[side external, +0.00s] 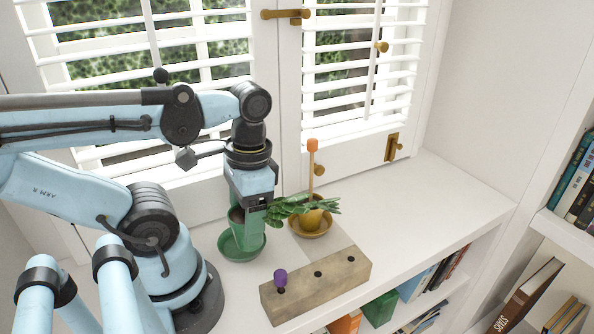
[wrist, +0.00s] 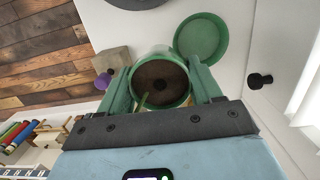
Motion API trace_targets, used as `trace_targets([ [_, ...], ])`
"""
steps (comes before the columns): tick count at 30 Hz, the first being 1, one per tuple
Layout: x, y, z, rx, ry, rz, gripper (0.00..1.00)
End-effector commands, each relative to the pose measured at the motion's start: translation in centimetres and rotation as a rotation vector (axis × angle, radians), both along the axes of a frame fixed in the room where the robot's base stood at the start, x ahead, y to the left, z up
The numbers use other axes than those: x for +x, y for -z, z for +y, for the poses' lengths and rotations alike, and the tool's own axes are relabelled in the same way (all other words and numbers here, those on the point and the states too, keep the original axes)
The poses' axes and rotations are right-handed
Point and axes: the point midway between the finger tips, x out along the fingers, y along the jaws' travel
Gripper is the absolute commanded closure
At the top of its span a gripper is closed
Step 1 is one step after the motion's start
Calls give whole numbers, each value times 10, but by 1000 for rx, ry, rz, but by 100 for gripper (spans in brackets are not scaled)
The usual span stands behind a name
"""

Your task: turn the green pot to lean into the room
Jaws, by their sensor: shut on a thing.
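The green pot (side external: 237,225) is between my gripper's fingers (side external: 250,222), partly hidden by them in the side view. In the wrist view my gripper (wrist: 163,88) is shut on the pot (wrist: 160,62), with brown soil and a stem (wrist: 145,100) showing inside. The leafy plant (side external: 284,209) leans out to the right in the side view, along the window and toward the yellow pot. The green saucer (side external: 228,249) lies below the pot; in the wrist view the saucer (wrist: 200,38) shows empty, offset from the pot. I cannot tell the exact gap between them.
A yellow pot (side external: 311,221) with an orange-topped stick (side external: 312,165) stands close on the right. In front lies a wooden block (side external: 325,287) with holes and a purple peg (side external: 281,277). Shuttered windows (side external: 360,70) are behind. The white top (side external: 440,195) is clear farther right.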

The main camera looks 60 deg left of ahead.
Motion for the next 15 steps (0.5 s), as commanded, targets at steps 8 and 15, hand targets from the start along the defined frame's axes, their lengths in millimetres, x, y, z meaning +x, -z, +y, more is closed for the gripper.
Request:
trace_targets([
  [8, -1, -19, -32, 0, 6, 0, 84],
  [15, -2, -27, -44, 0, 1, 0, 84],
])
